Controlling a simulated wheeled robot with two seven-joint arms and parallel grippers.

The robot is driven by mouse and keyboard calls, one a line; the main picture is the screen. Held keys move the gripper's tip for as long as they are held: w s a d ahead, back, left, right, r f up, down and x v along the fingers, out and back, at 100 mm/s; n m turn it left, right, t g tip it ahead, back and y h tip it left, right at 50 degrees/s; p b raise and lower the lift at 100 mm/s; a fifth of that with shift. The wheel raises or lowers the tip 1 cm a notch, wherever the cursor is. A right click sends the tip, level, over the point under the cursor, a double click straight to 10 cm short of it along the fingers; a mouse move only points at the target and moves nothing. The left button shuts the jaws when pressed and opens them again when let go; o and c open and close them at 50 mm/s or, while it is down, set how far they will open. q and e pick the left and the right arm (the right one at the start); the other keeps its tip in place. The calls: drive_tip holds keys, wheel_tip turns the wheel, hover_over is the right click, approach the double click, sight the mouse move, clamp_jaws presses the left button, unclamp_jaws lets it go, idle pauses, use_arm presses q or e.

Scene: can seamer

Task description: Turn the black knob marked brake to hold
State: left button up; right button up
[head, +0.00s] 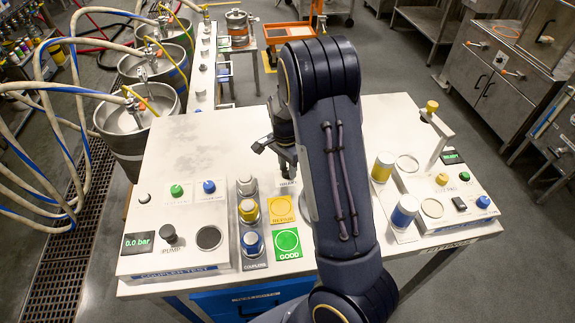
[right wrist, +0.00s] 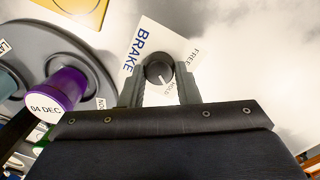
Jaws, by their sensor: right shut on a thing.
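The black brake knob (right wrist: 158,69) shows in the right wrist view, on a white plate marked BRAKE (right wrist: 145,45). My right gripper (right wrist: 160,80) has one finger on each side of the knob and is shut on it. A short white mark is on the knob's face, toward its lower edge. FREE is printed on the plate to the right, and partly hidden lettering lies just below the knob. In the head view my right gripper (head: 275,150) reaches down to the table, and my arm hides the knob. My left gripper is out of view.
A purple cylinder (right wrist: 67,88) labelled 04 DEC stands on a grey disc (right wrist: 40,45) left of the knob. The coupler test panel (head: 180,240) is at the table's left. Yellow and blue cylinders stand on the right panel (head: 445,205). The white table (head: 200,140) is clear at the back left.

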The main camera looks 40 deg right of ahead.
sight(287, 169)
drive_tip(key=shift+m, duration=0.3)
drive_tip(key=o, duration=1)
drive_tip(key=shift+r, duration=0.1)
drive_tip(key=r, duration=0.7)
drive_tip(key=shift+w+r, duration=0.2)
drive_tip(key=shift+r, duration=0.1)
